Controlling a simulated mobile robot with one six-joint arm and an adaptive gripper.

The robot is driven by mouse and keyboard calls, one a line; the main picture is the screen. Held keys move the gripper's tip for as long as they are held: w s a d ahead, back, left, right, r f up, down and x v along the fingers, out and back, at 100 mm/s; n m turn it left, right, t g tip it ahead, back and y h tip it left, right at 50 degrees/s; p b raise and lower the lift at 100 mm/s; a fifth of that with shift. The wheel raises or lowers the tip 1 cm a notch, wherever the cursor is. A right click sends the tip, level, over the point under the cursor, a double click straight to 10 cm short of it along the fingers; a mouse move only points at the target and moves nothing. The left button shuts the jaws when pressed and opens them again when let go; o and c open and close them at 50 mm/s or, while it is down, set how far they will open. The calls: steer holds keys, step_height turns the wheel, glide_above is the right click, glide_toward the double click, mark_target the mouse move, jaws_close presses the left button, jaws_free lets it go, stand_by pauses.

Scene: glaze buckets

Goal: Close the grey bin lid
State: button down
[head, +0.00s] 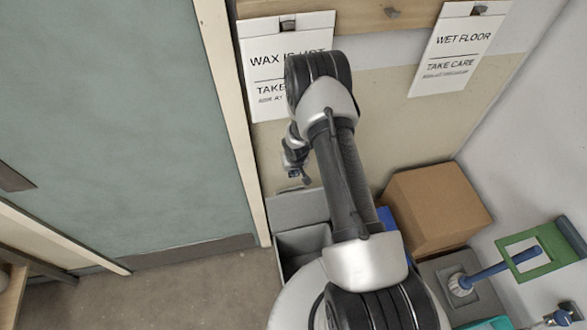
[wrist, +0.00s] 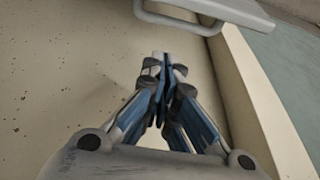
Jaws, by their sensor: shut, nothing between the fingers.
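The grey bin (head: 302,246) stands on the floor by the wall, partly hidden behind my arm. Its grey lid (head: 297,209) is raised at the back, leaning up near the wall, and the bin's inside shows open. My gripper (head: 304,180) is just above the lid's upper edge, small in the head view. In the wrist view my gripper (wrist: 162,62) is shut and empty, its fingertips together. A grey panel with a handle-like bar, seemingly the lid (wrist: 232,10), shows at the top of that view, apart from the fingertips.
A cardboard box (head: 436,208) stands right of the bin, with a blue object (head: 388,219) beside it. A blue-handled brush (head: 490,272) and green frame (head: 540,250) are at the right. A green door (head: 120,120) is at left. Floor (head: 200,290) before it is clear.

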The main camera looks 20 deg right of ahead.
steer(key=f+b, duration=0.1)
steer(key=b, duration=0.2)
steer(key=s+f+b, duration=0.1)
steer(key=f+b, duration=0.1)
steer(key=b, duration=0.1)
steer(key=s+f+b, duration=0.1)
steer(key=b, duration=0.3)
steer(key=shift+a+f, duration=0.2)
steer(key=shift+f, duration=0.05)
steer(key=shift+s+a+r+b, duration=0.1)
steer(key=shift+s+r+b, duration=0.2)
steer(key=shift+b, duration=0.25)
steer(key=shift+s, duration=0.1)
